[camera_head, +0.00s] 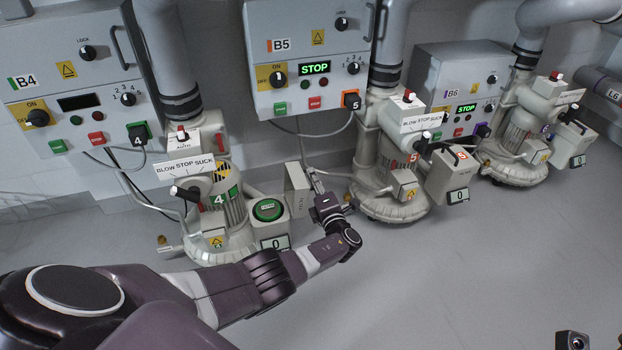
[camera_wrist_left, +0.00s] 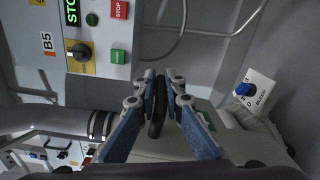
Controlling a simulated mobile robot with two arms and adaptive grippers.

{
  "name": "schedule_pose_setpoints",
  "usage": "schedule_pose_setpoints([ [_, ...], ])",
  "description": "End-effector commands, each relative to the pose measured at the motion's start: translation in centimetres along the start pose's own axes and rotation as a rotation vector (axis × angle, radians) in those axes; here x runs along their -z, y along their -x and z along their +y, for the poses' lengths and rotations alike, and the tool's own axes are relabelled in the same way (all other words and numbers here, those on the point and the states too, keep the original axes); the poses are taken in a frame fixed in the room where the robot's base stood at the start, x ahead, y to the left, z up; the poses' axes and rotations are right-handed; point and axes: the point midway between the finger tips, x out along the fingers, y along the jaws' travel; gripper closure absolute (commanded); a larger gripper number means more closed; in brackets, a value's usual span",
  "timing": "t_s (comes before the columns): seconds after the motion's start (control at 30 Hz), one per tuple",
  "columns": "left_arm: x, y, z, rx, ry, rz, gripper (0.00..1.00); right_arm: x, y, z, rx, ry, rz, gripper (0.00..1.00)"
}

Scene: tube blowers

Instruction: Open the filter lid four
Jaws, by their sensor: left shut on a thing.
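Blower four (camera_head: 215,205), with a green 4 label, stands at the left in the head view. Its filter box (camera_head: 281,235) shows a round green filter (camera_head: 268,209) uncovered on its upper face. The filter lid (camera_head: 297,189) stands swung up on the right side of the box. My left gripper (camera_head: 316,178) is on the far right side of this lid. In the left wrist view, my left gripper (camera_wrist_left: 165,86) is shut on a black handle (camera_wrist_left: 157,108), with pale surface of the lid (camera_wrist_left: 172,146) below it. The lid's hinge is hidden.
Blowers five (camera_head: 390,195) and six (camera_head: 515,165) stand to the right, with control boxes B4 (camera_head: 75,80), B5 (camera_head: 310,45) and B6 (camera_head: 455,80) behind. A loose cable (camera_head: 325,135) hangs under B5. The floor (camera_head: 450,280) at front right is clear.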

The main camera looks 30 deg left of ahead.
Motion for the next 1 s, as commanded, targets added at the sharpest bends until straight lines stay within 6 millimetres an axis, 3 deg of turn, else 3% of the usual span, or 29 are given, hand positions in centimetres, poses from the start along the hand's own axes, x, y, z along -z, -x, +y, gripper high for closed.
schedule_pose_setpoints([
  [0.47,0.26,0.17,-0.57,0.006,-0.003,0.001,1.00,-0.07,0.16,-0.01,0.000,0.000,-0.002,0.71],
  [0.5,0.28,0.17,-0.58,0.006,-0.003,0.002,0.89,-0.07,0.16,-0.01,0.000,0.000,-0.002,0.71],
  [0.63,0.23,0.14,-0.50,0.005,-0.003,0.002,0.75,-0.07,0.15,0.00,0.000,0.000,-0.002,0.71],
  [1.0,0.09,0.27,-0.31,0.002,-0.001,0.001,0.74,-0.04,0.13,0.05,-0.001,0.001,-0.002,0.71],
])
